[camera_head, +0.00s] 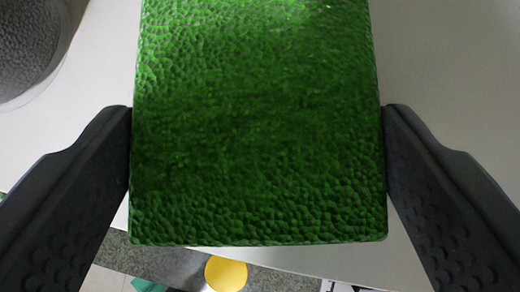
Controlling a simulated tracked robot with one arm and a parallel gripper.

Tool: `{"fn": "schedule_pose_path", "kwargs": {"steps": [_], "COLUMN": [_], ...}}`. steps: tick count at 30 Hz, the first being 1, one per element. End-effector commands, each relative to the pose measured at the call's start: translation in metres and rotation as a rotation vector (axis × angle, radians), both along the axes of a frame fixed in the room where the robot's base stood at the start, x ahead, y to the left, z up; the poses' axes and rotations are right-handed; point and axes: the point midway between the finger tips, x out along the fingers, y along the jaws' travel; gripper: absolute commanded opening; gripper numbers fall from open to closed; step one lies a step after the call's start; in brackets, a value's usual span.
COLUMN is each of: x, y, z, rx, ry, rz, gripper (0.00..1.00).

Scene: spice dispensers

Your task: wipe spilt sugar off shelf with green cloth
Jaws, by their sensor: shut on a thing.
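The green cloth (258,130) looks like a thick textured block and fills the middle of the view. My gripper (258,135) is shut on it, with one dark finger against its left side and the other against its right side. The white shelf (450,60) shows behind the cloth and on both sides of it. I cannot tell whether the cloth touches the shelf. No spilt sugar can be made out; the area behind the cloth is hidden.
A clear round container (28,45) with dark grains stands at the upper left, close to the left finger. The shelf's front edge runs below the cloth. Beyond the edge, lower down, are a yellow round thing (226,273) and a grey speckled surface (160,262).

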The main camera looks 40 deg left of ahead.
Motion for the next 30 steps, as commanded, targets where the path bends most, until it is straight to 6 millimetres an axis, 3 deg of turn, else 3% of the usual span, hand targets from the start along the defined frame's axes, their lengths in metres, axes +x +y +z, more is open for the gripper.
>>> {"fn": "schedule_pose_path", "kwargs": {"steps": [30], "x": [0.001], "y": [0.003], "z": [-0.011], "rx": [0.0], "ry": [0.0], "rz": [0.0], "gripper": [0.52]}}
